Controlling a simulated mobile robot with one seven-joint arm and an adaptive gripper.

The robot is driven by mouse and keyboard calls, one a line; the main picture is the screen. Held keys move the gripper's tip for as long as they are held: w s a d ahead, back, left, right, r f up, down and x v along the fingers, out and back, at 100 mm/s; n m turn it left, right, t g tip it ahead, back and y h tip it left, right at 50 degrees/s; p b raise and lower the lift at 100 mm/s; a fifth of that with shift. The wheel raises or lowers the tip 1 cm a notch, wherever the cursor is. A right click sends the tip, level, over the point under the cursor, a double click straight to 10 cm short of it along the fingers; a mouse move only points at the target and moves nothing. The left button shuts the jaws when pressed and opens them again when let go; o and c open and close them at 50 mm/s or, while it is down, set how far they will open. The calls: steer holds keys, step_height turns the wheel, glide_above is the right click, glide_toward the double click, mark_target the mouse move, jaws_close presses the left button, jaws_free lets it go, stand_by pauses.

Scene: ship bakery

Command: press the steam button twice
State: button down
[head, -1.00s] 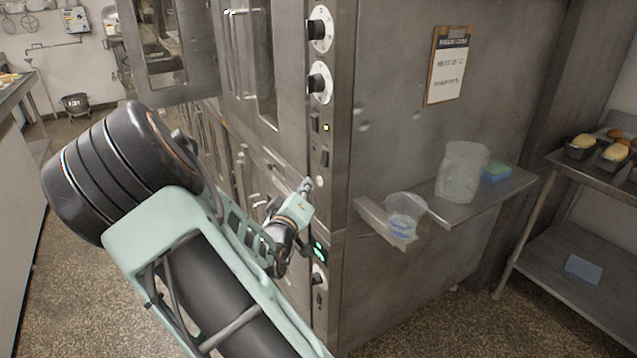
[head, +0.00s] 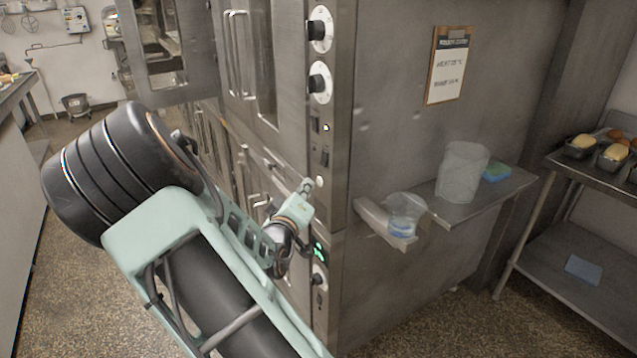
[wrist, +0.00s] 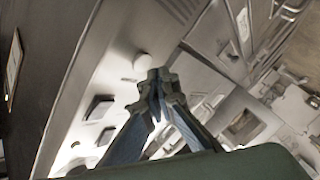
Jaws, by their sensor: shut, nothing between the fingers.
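A round white button (head: 320,182) sits on the oven's front control strip, below two dark switches. It also shows in the wrist view (wrist: 141,61), just beyond my fingertips. My gripper (head: 307,186) is shut and empty, its tips right beside the button. In the wrist view the closed fingertips (wrist: 158,75) lie just below and right of the button in the picture. I cannot tell whether they touch it. No label on the button can be read.
The strip also carries white dials (head: 320,84), dark switches (head: 325,157) and a green-lit display (head: 319,250). A rack with bread tins (head: 580,151) stands right.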

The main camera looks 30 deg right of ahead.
steer(key=shift+d, duration=0.45)
steer(key=shift+d, duration=0.4)
stand_by(0.7)
steer(key=shift+a, duration=0.85)
steer(key=a+p, duration=0.2)
steer(key=a, duration=0.3)
steer(key=shift+s, duration=0.1)
stand_by(1.9)
